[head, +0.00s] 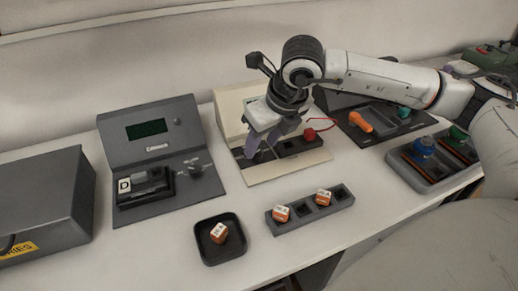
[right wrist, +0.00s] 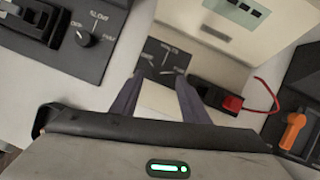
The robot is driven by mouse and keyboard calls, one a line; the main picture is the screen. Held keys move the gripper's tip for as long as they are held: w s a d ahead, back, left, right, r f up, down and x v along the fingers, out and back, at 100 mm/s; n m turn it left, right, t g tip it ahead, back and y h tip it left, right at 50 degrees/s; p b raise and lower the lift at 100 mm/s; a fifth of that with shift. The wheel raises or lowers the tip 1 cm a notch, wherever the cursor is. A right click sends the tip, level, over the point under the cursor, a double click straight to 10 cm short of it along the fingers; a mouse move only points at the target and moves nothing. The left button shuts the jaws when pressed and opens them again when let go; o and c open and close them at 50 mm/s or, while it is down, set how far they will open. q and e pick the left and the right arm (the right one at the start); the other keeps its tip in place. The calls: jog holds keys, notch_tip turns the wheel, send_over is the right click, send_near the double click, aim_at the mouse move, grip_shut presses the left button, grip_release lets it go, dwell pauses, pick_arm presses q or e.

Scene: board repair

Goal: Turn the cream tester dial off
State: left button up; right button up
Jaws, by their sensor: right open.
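The cream tester (head: 287,174) stands in the middle of the bench in the head view, and its cream casing also shows in the right wrist view (right wrist: 205,22). Its dark dial panel (right wrist: 166,58), with pale markings, shows just beyond my fingertips in the wrist view. The dial itself is mostly hidden by my gripper in the head view and cannot be made out clearly in the wrist view. My right gripper (head: 266,150) is open over the left part of this tester, fingers pointing down around the dial area. My left gripper is not in view.
Left of it is a grey tester (head: 150,120) with its own dial (right wrist: 84,38). A red block (head: 310,134) with a red wire sits on the cream tester's right. In front are a black tray (head: 204,252) and a slotted holder (head: 342,204). An orange handle (head: 360,120) is at right.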

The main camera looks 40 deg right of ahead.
aim_at(257, 153)
jog(key=shift+x, duration=1.5)
grip_shut()
